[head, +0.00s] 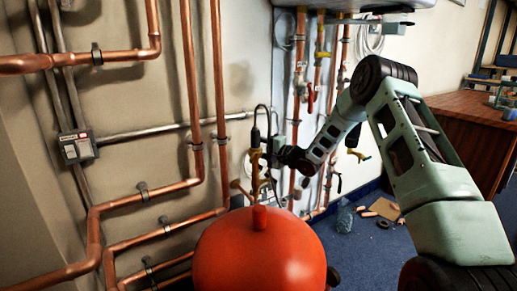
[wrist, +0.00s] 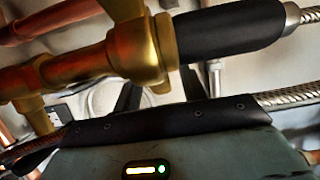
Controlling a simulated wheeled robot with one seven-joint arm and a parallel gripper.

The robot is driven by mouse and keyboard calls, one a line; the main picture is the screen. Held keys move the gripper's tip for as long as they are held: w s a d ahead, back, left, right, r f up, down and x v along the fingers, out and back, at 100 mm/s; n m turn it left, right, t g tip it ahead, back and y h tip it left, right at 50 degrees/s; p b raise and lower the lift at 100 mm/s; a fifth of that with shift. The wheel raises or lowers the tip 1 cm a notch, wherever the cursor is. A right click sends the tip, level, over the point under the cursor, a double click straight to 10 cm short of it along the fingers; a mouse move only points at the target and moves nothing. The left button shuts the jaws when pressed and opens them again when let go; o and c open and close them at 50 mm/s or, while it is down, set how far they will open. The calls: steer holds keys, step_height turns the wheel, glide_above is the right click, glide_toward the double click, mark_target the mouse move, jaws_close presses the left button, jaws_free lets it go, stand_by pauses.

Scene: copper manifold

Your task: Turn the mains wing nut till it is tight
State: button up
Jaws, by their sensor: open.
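My gripper (head: 270,150) is at the brass valve assembly (head: 255,162) on the wall, left of the vertical copper pipes. In the wrist view, two dark fingers of my gripper (wrist: 158,88) stand apart behind a large brass fitting (wrist: 142,55). That fitting crosses in front of them and hides their tips. A black sleeve (wrist: 228,30) with a braided hose runs right from the fitting. I cannot pick out the mains wing nut for certain in either view. I cannot tell whether the fingers touch anything.
A big red vessel (head: 260,255) stands below my gripper, close in front. Copper pipes (head: 188,90) run along the wall at left, beside a grey box (head: 78,147). A black hose loop (head: 262,110) rises above the valve. A bottle (head: 345,217) and cardboard (head: 382,208) lie on the blue floor.

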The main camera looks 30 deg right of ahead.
jaws_close()
steer(key=shift+s+d+m+t+h+p, duration=0.25)
steer(key=shift+m+h+p, duration=0.3)
steer(key=shift+h+p, duration=0.25)
steer(key=shift+s+d+m+t+h+p, duration=0.1)
steer(key=shift+m+t+h+p, duration=0.15)
steer(key=shift+m+h+p, duration=0.5)
jaws_free()
steer(key=shift+s, duration=0.1)
steer(key=p+v, duration=0.3)
steer(key=v, duration=1.4)
steer(key=shift+s, duration=0.2)
